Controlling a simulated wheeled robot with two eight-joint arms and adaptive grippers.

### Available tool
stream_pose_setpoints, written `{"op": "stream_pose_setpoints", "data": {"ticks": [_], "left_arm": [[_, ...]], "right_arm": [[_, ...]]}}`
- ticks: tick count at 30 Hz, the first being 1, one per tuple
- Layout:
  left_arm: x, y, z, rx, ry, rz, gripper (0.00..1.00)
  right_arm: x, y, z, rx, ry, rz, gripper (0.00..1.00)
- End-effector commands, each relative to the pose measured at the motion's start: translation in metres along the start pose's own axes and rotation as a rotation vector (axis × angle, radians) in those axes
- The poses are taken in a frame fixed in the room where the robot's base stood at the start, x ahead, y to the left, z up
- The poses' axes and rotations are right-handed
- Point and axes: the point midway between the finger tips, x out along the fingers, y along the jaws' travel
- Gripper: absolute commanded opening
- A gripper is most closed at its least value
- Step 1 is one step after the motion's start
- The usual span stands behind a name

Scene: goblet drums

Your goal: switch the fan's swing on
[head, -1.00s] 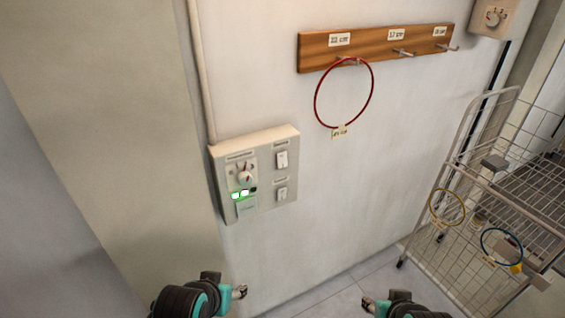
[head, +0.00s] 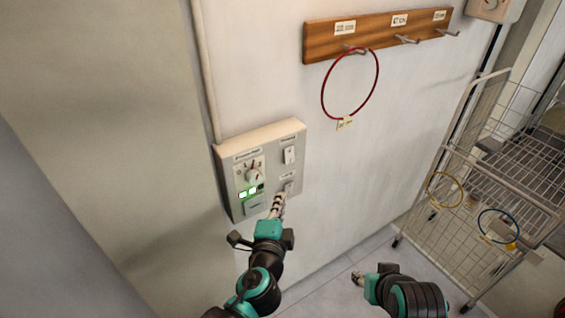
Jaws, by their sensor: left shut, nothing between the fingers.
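A pale control panel (head: 228,187) is on the wall. It has a white dial (head: 252,174), green-lit indicators (head: 248,192) and a flat button below them. On its right side are an upper rocker switch (head: 290,155) and a lower rocker switch (head: 289,186). The labels are too small to read surely, so I cannot tell which one is the swing. My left gripper (head: 279,199) is shut and empty, its tips at the lower switch and partly covering it; contact is unclear. My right gripper (head: 356,278) is low and away from the panel; its fingers are too small to judge.
A wooden hook rail (head: 372,30) with a red ring (head: 324,103) hangs above right. A wire cart (head: 462,165) with a yellow ring (head: 431,196) and a blue ring (head: 482,228) stands at the right. A grey conduit (head: 204,70) runs up from the panel. The wall between is clear.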

Motion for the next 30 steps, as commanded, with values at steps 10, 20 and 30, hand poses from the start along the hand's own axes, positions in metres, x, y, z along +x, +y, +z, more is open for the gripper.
{"op": "stream_pose_setpoints", "data": {"ticks": [10,20,30], "left_arm": [[-0.002,0.0,-0.037,0.142,0.099,-0.052,0.0],[0.006,0.0,-0.036,0.138,0.095,-0.051,0.0],[0.071,-0.001,-0.041,0.137,0.093,-0.051,0.0]], "right_arm": [[-0.002,0.0,-0.001,0.0,0.0,0.0,0.4],[0.001,0.0,0.001,0.0,0.0,0.0,0.4],[0.018,0.0,0.013,0.0,0.0,0.0,0.4]]}}
